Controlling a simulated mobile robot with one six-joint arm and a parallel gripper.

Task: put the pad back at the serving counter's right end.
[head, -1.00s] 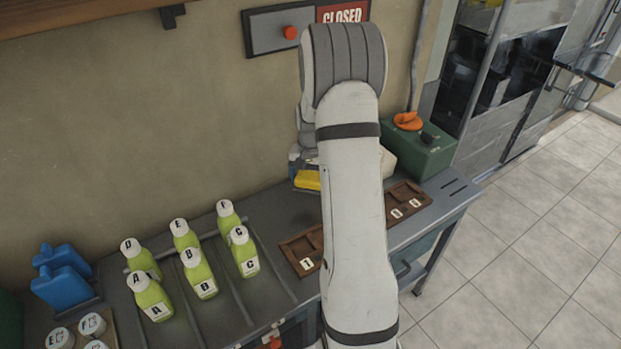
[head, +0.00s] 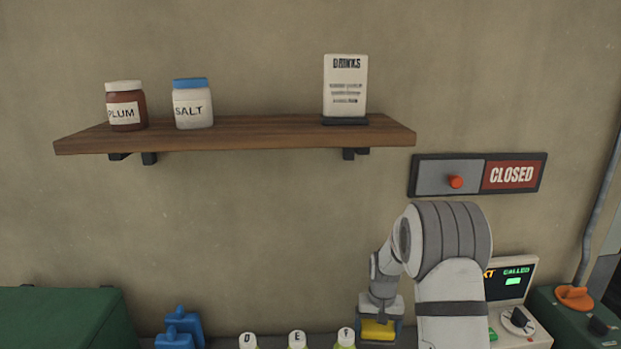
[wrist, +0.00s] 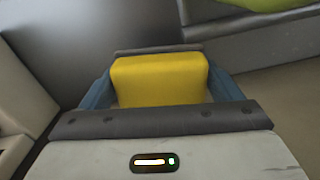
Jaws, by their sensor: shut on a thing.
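The pad (head: 378,329) is a yellow block low in the head view, in front of the wall. My gripper (head: 378,338) is shut on it from above. In the wrist view the yellow pad (wrist: 160,80) sits between the two blue fingers of my gripper (wrist: 160,88). The serving counter's grey top (wrist: 95,30) shows beyond the pad in the wrist view. The counter is almost wholly below the head view's edge. I cannot tell whether the pad touches it.
Bottles with lettered caps (head: 297,338) stand left of my gripper. A wooden shelf (head: 240,135) and a CLOSED sign (head: 512,175) are on the wall above.

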